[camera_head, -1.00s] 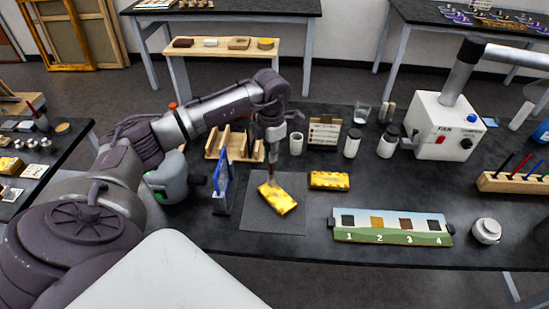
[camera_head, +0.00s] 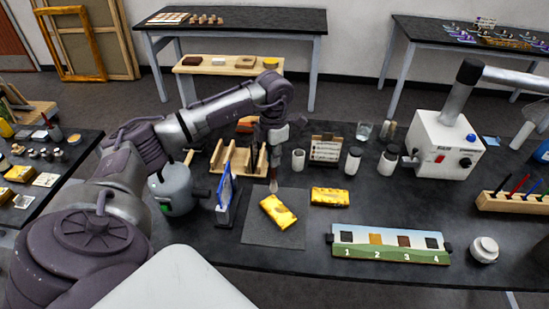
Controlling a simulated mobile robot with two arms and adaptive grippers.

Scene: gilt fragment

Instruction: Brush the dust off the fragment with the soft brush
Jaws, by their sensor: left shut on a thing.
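The gilt fragment (camera_head: 278,212) is a yellow, patchy block lying at an angle on a dark grey mat (camera_head: 262,236). My left gripper (camera_head: 272,146) points down above the far side of the mat, shut on the soft brush (camera_head: 273,186). Only the lower part of the brush shows clearly; its pale tip is just beyond the fragment's far edge. I cannot tell whether the tip touches anything. A second yellow gilt block (camera_head: 330,197) lies just right of the mat. My right gripper is not in view.
A blue framed panel (camera_head: 225,186) stands close left of the mat, with a wooden rack (camera_head: 226,159) behind it. A white cup (camera_head: 298,159) and dark-capped jars (camera_head: 353,161) stand behind.

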